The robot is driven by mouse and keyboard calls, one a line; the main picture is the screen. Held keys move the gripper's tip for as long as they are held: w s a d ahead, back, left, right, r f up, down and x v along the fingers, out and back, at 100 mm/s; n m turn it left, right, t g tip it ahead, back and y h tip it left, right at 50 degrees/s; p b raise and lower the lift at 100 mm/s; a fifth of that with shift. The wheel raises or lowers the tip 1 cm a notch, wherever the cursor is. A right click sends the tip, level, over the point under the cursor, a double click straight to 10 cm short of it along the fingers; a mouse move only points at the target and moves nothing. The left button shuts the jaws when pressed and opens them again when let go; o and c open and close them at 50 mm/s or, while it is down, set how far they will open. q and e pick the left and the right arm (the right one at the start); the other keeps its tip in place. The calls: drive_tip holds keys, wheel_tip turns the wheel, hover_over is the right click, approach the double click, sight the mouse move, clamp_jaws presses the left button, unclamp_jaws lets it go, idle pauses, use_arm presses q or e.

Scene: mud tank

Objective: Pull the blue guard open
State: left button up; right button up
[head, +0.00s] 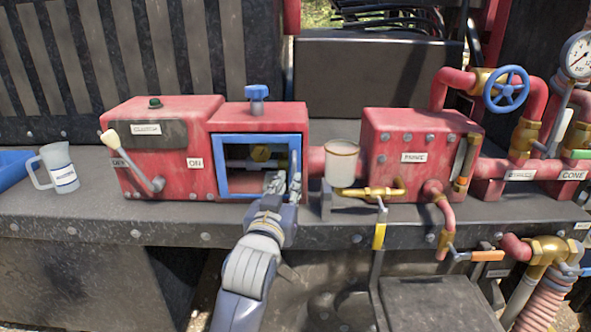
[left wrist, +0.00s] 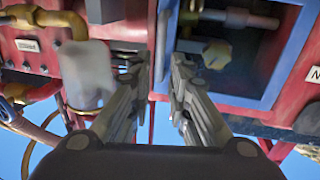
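The blue guard (head: 223,168) is a square blue frame on the front of the red box at the middle left, and it looks closed against the box. Brass and grey fittings show through it. My left gripper (head: 281,184) is at its lower right corner, fingers toward the box. In the left wrist view the two fingers (left wrist: 165,75) are apart, one on each side of the guard's blue side edge (left wrist: 166,35). A gap shows between them, and I cannot tell whether either finger touches the edge. My right gripper is not in view.
A blue knob (head: 257,93) tops the red box. A lever with a cream knob (head: 110,138) is at left. A pale cup (head: 341,160) on brass pipe stands close right of my gripper. A measuring jug (head: 60,168) is at far left.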

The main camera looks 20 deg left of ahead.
sight(293, 174)
use_arm(q)
drive_tip(key=w, duration=0.2)
drive_tip(key=w+p, duration=0.1)
drive_tip(key=w, duration=0.3)
drive_tip(key=shift+w+a, duration=0.3)
drive_tip(key=shift+w, duration=0.1)
clamp_jaws()
